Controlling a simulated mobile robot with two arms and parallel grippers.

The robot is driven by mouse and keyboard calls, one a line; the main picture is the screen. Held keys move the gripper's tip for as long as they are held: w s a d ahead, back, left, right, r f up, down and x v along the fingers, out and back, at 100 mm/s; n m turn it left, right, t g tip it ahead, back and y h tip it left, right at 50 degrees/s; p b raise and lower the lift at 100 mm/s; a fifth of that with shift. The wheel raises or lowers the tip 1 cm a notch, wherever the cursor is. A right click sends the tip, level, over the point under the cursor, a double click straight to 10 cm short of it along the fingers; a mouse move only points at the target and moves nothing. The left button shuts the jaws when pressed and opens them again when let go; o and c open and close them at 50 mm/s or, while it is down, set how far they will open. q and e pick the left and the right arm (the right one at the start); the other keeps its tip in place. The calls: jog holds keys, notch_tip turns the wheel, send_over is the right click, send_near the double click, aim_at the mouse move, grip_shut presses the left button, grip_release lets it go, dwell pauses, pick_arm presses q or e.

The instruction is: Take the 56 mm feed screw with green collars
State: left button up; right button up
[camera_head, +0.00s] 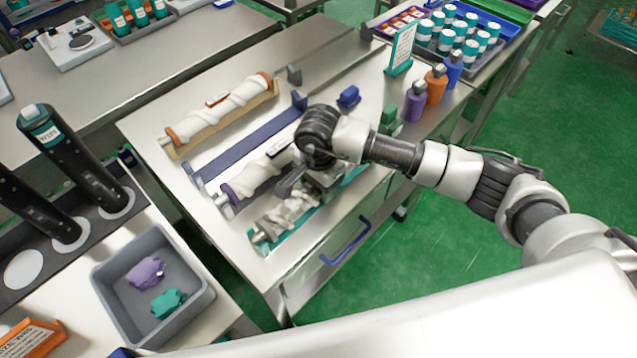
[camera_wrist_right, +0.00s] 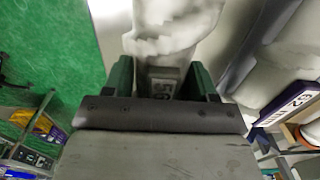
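The feed screw with green collars (camera_head: 290,208) lies in a green-ended cradle at the front of the steel bench, in the head view. It has pale, twisted flights. My right gripper (camera_head: 296,184) is right at this screw, and my wrist partly hides its far end. My left gripper is not in view.
Behind lie a purple-collared screw (camera_head: 258,174), an empty blue cradle (camera_head: 246,145) and an orange-collared screw (camera_head: 222,110). A grey bin (camera_head: 107,285) with purple and teal pieces stands at lower left. Purple, orange and blue bottles (camera_head: 436,84) stand at the bench's right end.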

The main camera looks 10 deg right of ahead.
jog(key=c, duration=0.4)
jog(key=shift+r, duration=0.1)
jog(key=shift+c, duration=0.9)
